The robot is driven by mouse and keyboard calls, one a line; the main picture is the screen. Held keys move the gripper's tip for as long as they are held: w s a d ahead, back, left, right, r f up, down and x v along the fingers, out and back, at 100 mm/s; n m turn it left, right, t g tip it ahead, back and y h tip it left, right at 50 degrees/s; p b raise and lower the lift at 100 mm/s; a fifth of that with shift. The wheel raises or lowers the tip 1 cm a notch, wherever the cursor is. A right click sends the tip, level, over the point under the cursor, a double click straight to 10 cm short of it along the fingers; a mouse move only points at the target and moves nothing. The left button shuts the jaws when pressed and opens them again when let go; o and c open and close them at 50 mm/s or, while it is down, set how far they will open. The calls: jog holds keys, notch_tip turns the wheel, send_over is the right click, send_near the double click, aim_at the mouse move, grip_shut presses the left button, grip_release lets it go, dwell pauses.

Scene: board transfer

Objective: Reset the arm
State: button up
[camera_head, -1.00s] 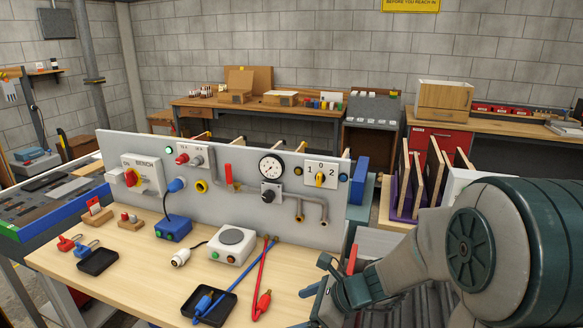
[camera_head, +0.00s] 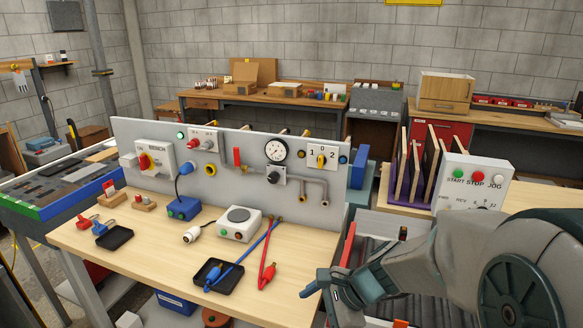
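My arm comes in from the lower right of the head view, with my gripper (camera_head: 330,290) low at the right end of the wooden bench (camera_head: 150,245). The gripper is small and seen from behind, so its finger gap is unclear. Nothing can be made out in it. A grey board (camera_head: 225,165) stands upright along the back of the bench. It bears a red-and-yellow switch, a gauge (camera_head: 276,150), a red lever and a rotary selector (camera_head: 321,159).
A white box (camera_head: 239,225) and blue box (camera_head: 183,208) stand on the bench. At right is a START/STOP panel (camera_head: 472,180) beside a purple rack (camera_head: 424,199). Open floor shows at lower left.

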jog(key=s+d+r+n+t+h, duration=0.1)
jog(key=s+d+r+n+h, duration=0.4)
jog(key=n, duration=1)
jog(key=s+d+h, duration=0.2)
jog(key=s+d, duration=0.2)
jog(key=d, duration=0.1)
jog(key=shift+s+d+r, duration=0.2)
jog(key=shift+s+r, duration=0.1)
jog(key=shift+c, duration=0.4)
